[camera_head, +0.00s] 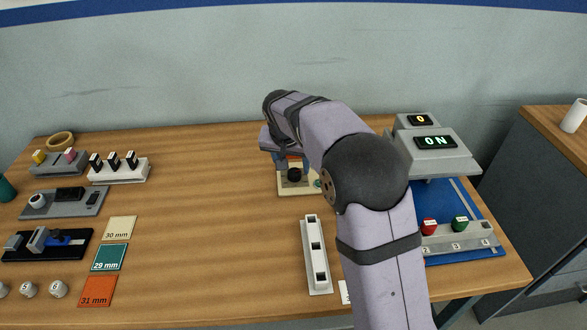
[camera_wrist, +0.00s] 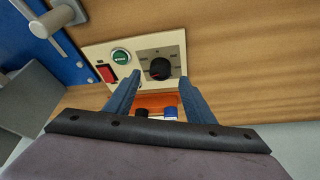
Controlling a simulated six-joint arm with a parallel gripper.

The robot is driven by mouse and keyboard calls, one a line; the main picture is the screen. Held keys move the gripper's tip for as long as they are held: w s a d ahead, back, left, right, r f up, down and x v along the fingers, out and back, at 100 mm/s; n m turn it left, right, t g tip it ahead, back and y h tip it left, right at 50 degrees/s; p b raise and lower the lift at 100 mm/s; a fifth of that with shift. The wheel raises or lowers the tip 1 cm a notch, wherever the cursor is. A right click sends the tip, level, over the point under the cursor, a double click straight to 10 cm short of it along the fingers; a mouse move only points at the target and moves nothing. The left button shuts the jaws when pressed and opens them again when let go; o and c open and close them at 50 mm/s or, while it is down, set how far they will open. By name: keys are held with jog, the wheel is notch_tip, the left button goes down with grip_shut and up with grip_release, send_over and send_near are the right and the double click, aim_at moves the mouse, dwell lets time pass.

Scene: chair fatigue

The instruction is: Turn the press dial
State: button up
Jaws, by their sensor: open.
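The black press dial (camera_wrist: 160,69) sits on a cream control panel (camera_wrist: 95,52) and carries a red mark on its lower left side. The dial also shows in the head view (camera_head: 294,174). My gripper (camera_wrist: 160,76) is open, with its two blue fingers pointing at the panel. In the wrist view the dial appears between the fingertips, with clear space on both sides. I cannot tell whether the tips reach down beside it. A green round button (camera_wrist: 121,57) and a red switch (camera_wrist: 107,73) sit left of the dial in the wrist view.
The grey press (camera_head: 433,155) with lit displays reading "0" and "ON" stands to the right on a blue base (camera_head: 470,203). A white slotted rail (camera_head: 316,255) lies in front of the panel. Fixtures and coloured tiles (camera_head: 109,257) fill the left; the table between is clear.

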jog(key=shift+v, duration=1.8)
